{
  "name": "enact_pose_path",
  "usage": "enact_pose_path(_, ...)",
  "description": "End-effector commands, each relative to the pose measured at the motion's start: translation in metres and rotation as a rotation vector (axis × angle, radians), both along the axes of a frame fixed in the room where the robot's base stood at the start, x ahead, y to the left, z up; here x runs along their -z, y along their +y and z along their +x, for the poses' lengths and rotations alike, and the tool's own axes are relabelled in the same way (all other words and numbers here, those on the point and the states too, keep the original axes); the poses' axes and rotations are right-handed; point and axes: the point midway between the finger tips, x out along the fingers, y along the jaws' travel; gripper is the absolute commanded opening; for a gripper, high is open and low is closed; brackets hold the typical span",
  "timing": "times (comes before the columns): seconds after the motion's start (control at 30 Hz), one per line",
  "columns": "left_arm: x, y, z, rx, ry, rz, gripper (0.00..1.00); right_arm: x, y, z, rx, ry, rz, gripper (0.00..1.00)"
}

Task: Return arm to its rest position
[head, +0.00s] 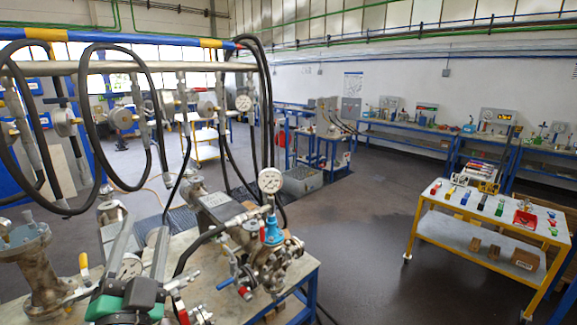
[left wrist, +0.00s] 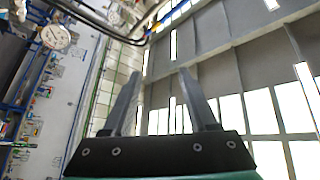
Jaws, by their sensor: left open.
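My left gripper (head: 146,222) is at the lower left of the head view, with green parts on its body and two grey fingers pointing up and away. In the left wrist view its fingers (left wrist: 159,74) stand apart, with nothing between them; behind them are the ceiling and bright windows. A grey metal flanged vessel (head: 38,268) stands to the left of the gripper, apart from it. My right gripper is not in view.
A pump assembly with a round gauge (head: 270,181) stands on a bench right of the gripper. Black hoses (head: 148,130) hang from a blue and yellow rail (head: 110,37) above. A yellow trolley (head: 470,240) with tools stands at the right. The floor between is open.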

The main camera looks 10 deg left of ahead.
Motion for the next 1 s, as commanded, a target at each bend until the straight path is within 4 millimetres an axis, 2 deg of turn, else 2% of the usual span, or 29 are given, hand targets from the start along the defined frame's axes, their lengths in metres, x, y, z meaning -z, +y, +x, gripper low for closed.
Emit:
enact_pose_path(0.03, -0.04, -0.023, -0.009, 0.099, -0.115, -0.053, 0.59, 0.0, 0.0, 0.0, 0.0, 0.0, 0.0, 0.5)
enact_pose_path(0.1, -0.087, -0.052, -0.027, 0.256, -0.261, -0.139, 0.59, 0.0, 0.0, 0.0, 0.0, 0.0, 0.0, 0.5)
enact_pose_path(0.2, -0.142, -0.089, -0.062, 0.495, -0.44, -0.26, 0.59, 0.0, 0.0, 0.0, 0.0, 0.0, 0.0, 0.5)
enact_pose_path(0.27, -0.168, -0.108, -0.087, 0.655, -0.532, -0.336, 0.59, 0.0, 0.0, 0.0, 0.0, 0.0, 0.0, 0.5)
enact_pose_path(0.3, -0.18, -0.12, -0.106, 0.788, -0.583, -0.405, 0.59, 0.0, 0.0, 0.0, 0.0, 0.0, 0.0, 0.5)
enact_pose_path(0.33, -0.181, -0.132, -0.115, 0.908, -0.595, -0.486, 0.59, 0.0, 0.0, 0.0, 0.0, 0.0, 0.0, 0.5)
enact_pose_path(0.37, -0.179, -0.139, -0.113, 0.985, -0.585, -0.568, 0.59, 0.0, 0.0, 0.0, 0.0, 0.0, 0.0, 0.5)
enact_pose_path(0.4, -0.204, -0.137, -0.111, 0.991, -0.588, -0.598, 0.59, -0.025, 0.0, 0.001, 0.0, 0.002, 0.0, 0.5)
enact_pose_path(0.43, -0.221, -0.136, -0.11, 0.986, -0.587, -0.593, 0.59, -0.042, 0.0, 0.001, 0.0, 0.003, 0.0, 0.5)
enact_pose_path(0.6, -0.279, -0.136, -0.109, 0.98, -0.584, -0.591, 0.59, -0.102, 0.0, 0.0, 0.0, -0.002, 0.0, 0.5)
enact_pose_path(0.7, -0.303, -0.135, -0.109, 0.978, -0.583, -0.591, 0.59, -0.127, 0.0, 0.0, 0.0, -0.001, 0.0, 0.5)
enact_pose_path(0.8, -0.315, -0.135, -0.109, 0.977, -0.582, -0.59, 0.59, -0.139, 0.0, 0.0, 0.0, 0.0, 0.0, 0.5)
enact_pose_path(1.0, -0.312, -0.135, -0.108, 0.976, -0.583, -0.589, 0.59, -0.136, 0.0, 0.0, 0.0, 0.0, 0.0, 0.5)
